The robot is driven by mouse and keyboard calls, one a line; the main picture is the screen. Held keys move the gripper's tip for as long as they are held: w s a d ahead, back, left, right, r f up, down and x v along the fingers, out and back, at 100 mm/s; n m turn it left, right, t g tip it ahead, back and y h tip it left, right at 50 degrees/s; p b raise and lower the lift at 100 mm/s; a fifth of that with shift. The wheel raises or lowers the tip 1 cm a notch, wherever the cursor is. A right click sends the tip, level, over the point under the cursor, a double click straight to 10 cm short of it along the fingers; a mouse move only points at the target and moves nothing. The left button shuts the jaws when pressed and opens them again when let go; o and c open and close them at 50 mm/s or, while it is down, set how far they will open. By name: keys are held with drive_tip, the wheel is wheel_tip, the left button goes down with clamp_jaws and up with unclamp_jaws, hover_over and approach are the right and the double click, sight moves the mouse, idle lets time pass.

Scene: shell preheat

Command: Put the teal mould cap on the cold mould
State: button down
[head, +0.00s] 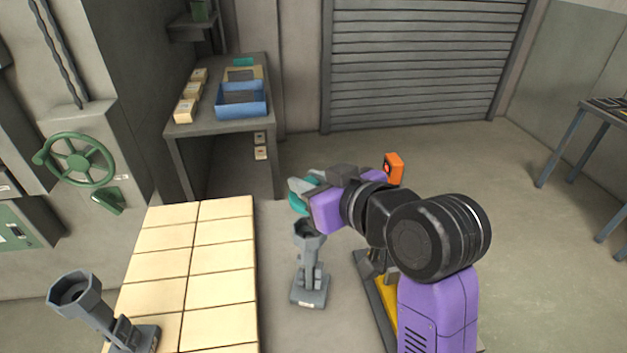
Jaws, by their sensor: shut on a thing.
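My gripper (301,190) is shut on the teal mould cap (299,204), which is partly hidden by the fingers and the purple wrist. Just below the cap in the picture stands a grey mould (309,275) with a dark, open cup at its top; I cannot tell whether cap and mould touch. A second grey mould (76,290) with an open cup stands at the lower left, beside the tiled top. Nothing visible tells me which mould is cold.
A cream tiled top (215,262) lies between the two moulds. A grey table (221,123) behind holds a blue tray (243,101), small boxes (186,110) and a flat teal piece (243,61). A green handwheel (78,160) is on the left.

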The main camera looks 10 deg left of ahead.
drive_tip(key=shift+f+b, duration=2.5)
drive_tip(key=shift+f, duration=0.35)
drive_tip(key=shift+p, duration=0.55)
drive_tip(key=shift+f+b, duration=0.35)
drive_tip(key=shift+f, duration=0.2)
drive_tip(key=c, duration=1.5)
unclamp_jaws()
drive_tip(key=shift+o, duration=0.2)
drive_tip(key=p+v, duration=0.6)
drive_tip(key=v, duration=0.5)
